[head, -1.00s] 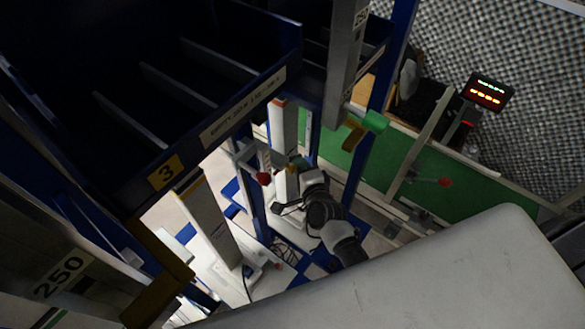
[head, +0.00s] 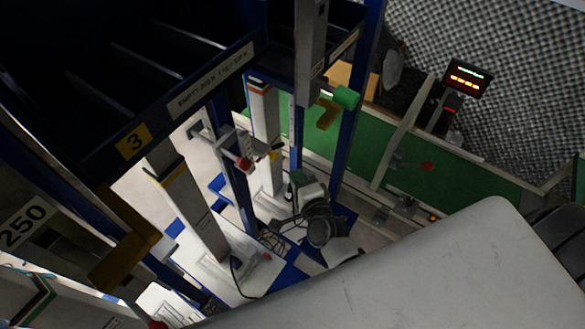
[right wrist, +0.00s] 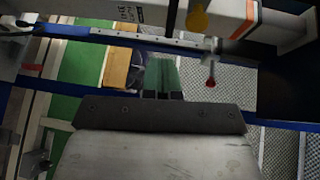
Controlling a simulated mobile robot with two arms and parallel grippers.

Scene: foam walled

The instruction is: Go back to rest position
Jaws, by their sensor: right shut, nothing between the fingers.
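My right gripper (head: 296,177) is small and partly shaded near the middle of the head view, at the end of my grey and black arm. In the right wrist view its greenish fingers (right wrist: 163,78) are together, with nothing between them. It is apart from the rack posts, in front of the floor-level plates and blue frame. My left gripper is not in view.
A dark blue shelf with a yellow "3" label (head: 132,143) fills the upper left. Grey posts (head: 190,205) and a blue upright (head: 352,130) stand close around my right arm. A green strip (head: 455,175) and a lit display (head: 468,78) lie to the right.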

